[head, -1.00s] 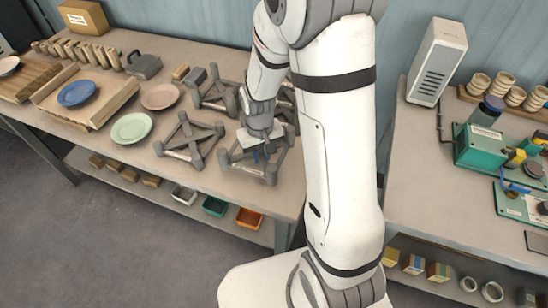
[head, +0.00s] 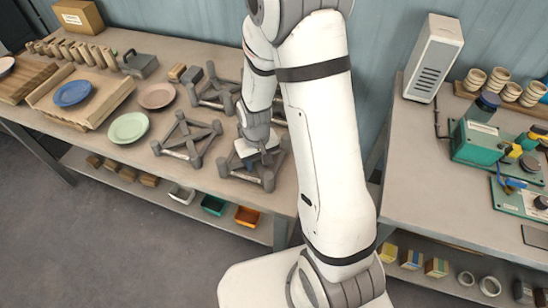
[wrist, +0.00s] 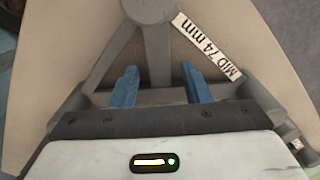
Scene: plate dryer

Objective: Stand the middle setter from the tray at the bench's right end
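The middle setter is a grey frame of crossed bars with corner posts; its label (wrist: 207,47) reads "MID 74 mm" in the wrist view. In the head view, a grey setter (head: 266,181) stands near the right end of the left bench, directly below my gripper (head: 254,163). In the wrist view my gripper (wrist: 160,88) has its two blue fingers spread over the setter's grey bars (wrist: 155,45). I see no clear contact on both sides. The fingertips' depth is hard to judge, and my arm hides part of this area in the head view.
Another grey setter (head: 188,140) stands close to the left, and one (head: 213,93) stands behind. A green plate (head: 128,128), a tan plate (head: 157,96) and a wooden board (head: 118,92) with a blue plate (head: 72,94) lie further left. A second bench (head: 440,205) stands right, across a gap.

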